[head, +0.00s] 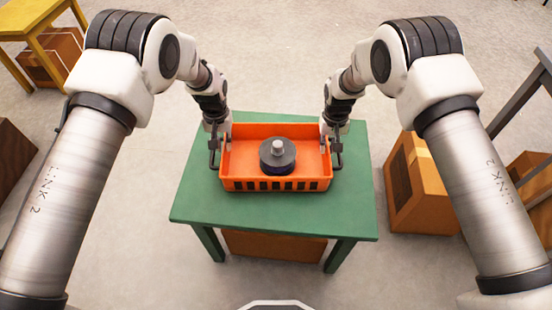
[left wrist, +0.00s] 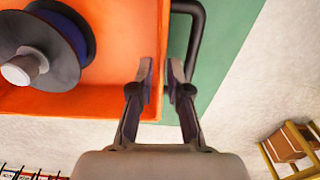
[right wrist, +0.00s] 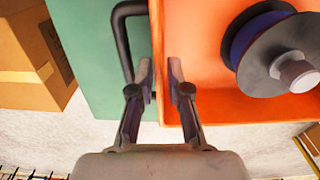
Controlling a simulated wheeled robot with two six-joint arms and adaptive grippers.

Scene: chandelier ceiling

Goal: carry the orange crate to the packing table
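The orange crate (head: 229,180) appears to rest on a green table (head: 330,210), with slots along its near side. A dark spool with a pale hub (head: 278,155) stands inside it. My left gripper (head: 222,142) is at the crate's left side wall, one finger inside and one outside; the left wrist view shows its fingers (left wrist: 161,75) closed close around the wall. My right gripper (head: 330,142) is placed the same way at the right wall, its fingers (right wrist: 161,75) closed around it. I cannot tell which table, if any, is the packing table.
A brown box (head: 420,190) stands on the floor right of the green table. A yellow table (head: 30,15) is at the top left with boxes (head: 50,57) below. A dark grey frame (head: 520,90) is at the right edge. The floor behind the green table is clear.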

